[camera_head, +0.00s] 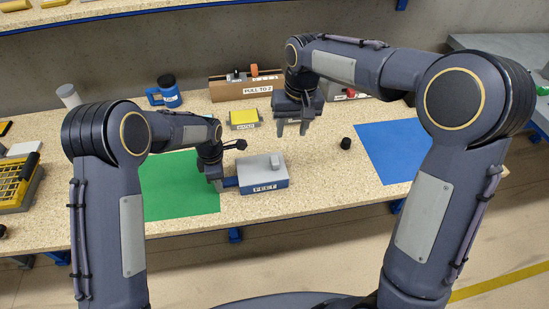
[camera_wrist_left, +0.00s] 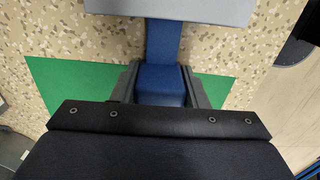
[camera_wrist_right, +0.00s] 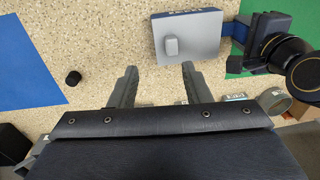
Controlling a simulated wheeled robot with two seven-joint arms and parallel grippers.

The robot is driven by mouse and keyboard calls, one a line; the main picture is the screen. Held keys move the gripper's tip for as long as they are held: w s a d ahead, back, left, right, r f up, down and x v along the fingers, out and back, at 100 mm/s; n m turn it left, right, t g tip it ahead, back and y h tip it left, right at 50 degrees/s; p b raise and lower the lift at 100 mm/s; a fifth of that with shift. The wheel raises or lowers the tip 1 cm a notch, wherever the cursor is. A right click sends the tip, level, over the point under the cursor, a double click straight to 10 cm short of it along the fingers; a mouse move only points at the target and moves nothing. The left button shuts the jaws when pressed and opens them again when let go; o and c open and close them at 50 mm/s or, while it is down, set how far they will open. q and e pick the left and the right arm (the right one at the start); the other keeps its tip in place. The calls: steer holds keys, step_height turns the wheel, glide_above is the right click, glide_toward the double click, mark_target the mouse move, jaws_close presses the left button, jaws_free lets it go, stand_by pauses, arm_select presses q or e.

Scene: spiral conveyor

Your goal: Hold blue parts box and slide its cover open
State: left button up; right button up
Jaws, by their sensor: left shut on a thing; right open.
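The blue parts box (camera_head: 262,184) sits on the speckled bench with a label on its front. Its grey cover (camera_head: 258,167) lies over the top and carries a raised grey knob (camera_head: 275,160). My left gripper (camera_head: 224,184) is shut on the blue handle at the box's left side; the handle (camera_wrist_left: 162,80) shows between the fingers in the left wrist view. My right gripper (camera_head: 292,128) is open and empty, above and behind the box. In the right wrist view, the cover (camera_wrist_right: 190,40) and knob (camera_wrist_right: 172,47) are beyond its parted fingers (camera_wrist_right: 157,82).
A green mat (camera_head: 180,190) lies left of and partly under my left arm. A blue mat (camera_head: 392,150) lies right. A small black knob (camera_head: 345,143) stands between the box and blue mat. A yellow-topped block (camera_head: 243,118), a blue mug (camera_head: 168,90) and a labelled wooden box (camera_head: 245,88) stand behind.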

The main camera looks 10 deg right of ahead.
mark_target(275, 159)
steer(key=shift+g+h, duration=0.3)
steer(key=shift+h, duration=0.2)
steer(key=w+a+f, duration=0.1)
steer(key=f, duration=0.4)
steer(key=w+a+f, duration=0.1)
steer(key=f, duration=0.4)
steer(key=w+a+f, duration=0.1)
steer(key=f, duration=0.4)
steer(key=shift+w+a+f, duration=0.25)
steer(key=shift+a+f, duration=0.15)
jaws_close()
